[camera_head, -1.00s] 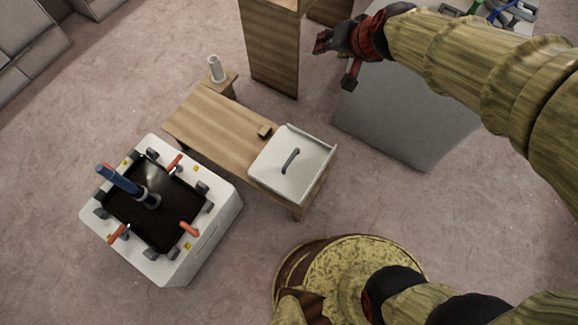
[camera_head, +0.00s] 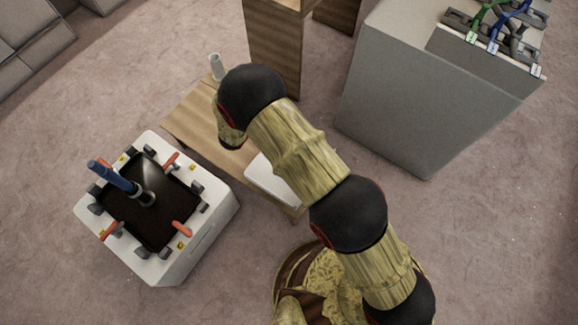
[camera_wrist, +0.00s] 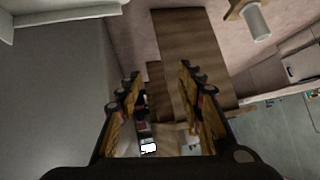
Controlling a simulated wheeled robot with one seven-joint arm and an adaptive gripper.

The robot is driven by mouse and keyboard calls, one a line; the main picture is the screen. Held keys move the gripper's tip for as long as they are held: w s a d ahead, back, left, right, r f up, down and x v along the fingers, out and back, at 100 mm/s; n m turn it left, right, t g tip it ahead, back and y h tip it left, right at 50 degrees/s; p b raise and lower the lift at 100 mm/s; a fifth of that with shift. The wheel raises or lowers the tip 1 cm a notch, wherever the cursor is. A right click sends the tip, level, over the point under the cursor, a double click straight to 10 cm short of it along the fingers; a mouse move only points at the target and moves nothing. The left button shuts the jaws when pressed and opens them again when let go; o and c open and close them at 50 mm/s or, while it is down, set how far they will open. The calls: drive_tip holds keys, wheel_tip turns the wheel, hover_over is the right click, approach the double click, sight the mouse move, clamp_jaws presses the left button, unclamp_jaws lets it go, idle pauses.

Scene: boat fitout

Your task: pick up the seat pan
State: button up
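The seat pan (camera_head: 270,181) appears to be the pale, flat square piece on the near end of the low wooden bench (camera_head: 190,128). In the head view my arm passes over it and hides most of it, including its dark handle. I cannot make out the seat pan in the wrist view. My gripper (camera_wrist: 160,73) shows in the wrist view with its two fingers spread apart and nothing between them. In the head view my gripper is hidden behind my arm, which reaches over the bench, so its distance from the seat pan is unclear.
A white box with a black recess and orange levers (camera_head: 181,254) stands left of the bench. A pale cylinder (camera_head: 215,66) stands at the bench's far end. A tall wooden cabinet (camera_head: 273,50) and a large grey block (camera_head: 395,100) stand behind. Carpet at right is clear.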

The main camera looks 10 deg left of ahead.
drive_tip(key=s+d+f+h, duration=0.1)
drive_tip(key=s+d+f, duration=0.2)
drive_tip(key=f, duration=0.3)
drive_tip(key=s+d+f+t+h, duration=0.1)
drive_tip(key=s+d+f+h, duration=0.1)
drive_tip(key=s+f, duration=0.4)
drive_tip(key=s+d+f+t+h, duration=0.1)
drive_tip(key=s+d+f+h, duration=0.1)
drive_tip(key=s+d+f, duration=0.2)
drive_tip(key=shift+s+d+f+n+b, duration=0.15)
drive_tip(key=shift+s+f, duration=0.1)
drive_tip(key=shift+f, duration=0.4)
drive_tip(key=shift+s+f+n+b, duration=0.15)
drive_tip(key=shift+s+f, duration=0.1)
drive_tip(key=shift+f, duration=0.4)
drive_tip(key=shift+d+f+h, duration=0.2)
drive_tip(key=shift+d+h, duration=0.05)
drive_tip(key=shift+h, duration=0.05)
drive_tip(key=b+x, duration=0.1)
drive_tip(key=x, duration=0.2)
drive_tip(key=b+x, duration=0.2)
drive_tip(key=x, duration=0.2)
drive_tip(key=shift+w+f+b, duration=0.1)
drive_tip(key=shift+f+b, duration=0.2)
drive_tip(key=shift+f, duration=0.15)
drive_tip(key=shift+r, duration=0.1)
drive_tip(key=shift+c, duration=0.4)
clamp_jaws()
drive_tip(key=shift+a, duration=0.1)
